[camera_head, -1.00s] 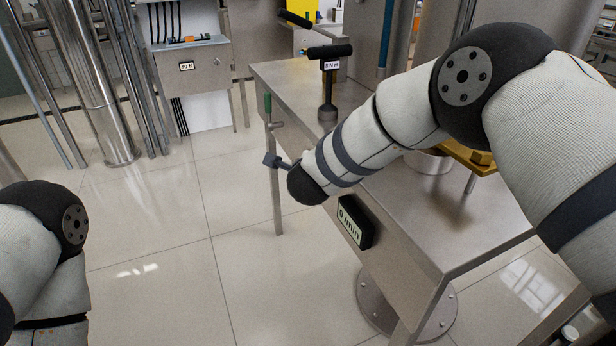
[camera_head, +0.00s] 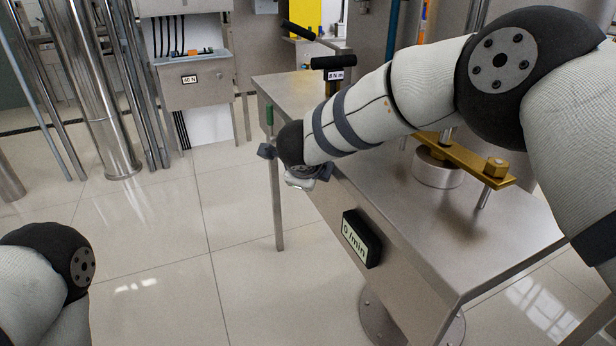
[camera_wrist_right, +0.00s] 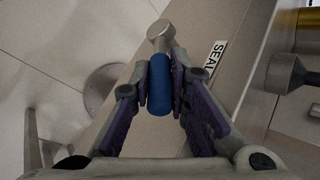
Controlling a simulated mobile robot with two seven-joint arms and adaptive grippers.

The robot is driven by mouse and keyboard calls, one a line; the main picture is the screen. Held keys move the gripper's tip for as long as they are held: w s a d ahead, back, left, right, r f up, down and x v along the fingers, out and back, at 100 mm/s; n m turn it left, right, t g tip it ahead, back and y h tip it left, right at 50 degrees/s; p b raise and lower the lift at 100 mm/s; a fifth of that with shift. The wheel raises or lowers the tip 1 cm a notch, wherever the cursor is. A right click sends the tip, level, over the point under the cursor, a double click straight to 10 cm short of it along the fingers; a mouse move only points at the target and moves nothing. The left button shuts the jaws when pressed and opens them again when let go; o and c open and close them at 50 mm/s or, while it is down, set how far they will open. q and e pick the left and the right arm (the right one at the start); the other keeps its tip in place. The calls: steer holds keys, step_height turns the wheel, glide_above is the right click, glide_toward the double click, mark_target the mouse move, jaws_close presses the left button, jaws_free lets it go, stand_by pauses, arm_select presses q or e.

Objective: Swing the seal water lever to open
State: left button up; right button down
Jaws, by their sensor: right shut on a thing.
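The seal water lever shows in the right wrist view as a blue handle (camera_wrist_right: 160,88) on a grey metal round-ended part (camera_wrist_right: 161,34). A label (camera_wrist_right: 216,60) reading "SEAL" is beside it on the metal stand. My right gripper (camera_wrist_right: 161,73) is shut on the blue handle, one finger on each side. In the head view my right arm comes down over the bench, and its wrist is at the bench's left edge. The lever and the right fingers cannot be made out there. My left gripper is out of view; only part of its arm shows at lower left.
The steel bench (camera_head: 440,235) carries a black-handled tool (camera_head: 334,63) and a yellow bar (camera_head: 465,160). A black display (camera_head: 361,238) on its front reads 0 l/min.

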steer(key=c, duration=1.8)
jaws_free()
steer(key=shift+d, duration=0.15)
steer(key=v, duration=1.2)
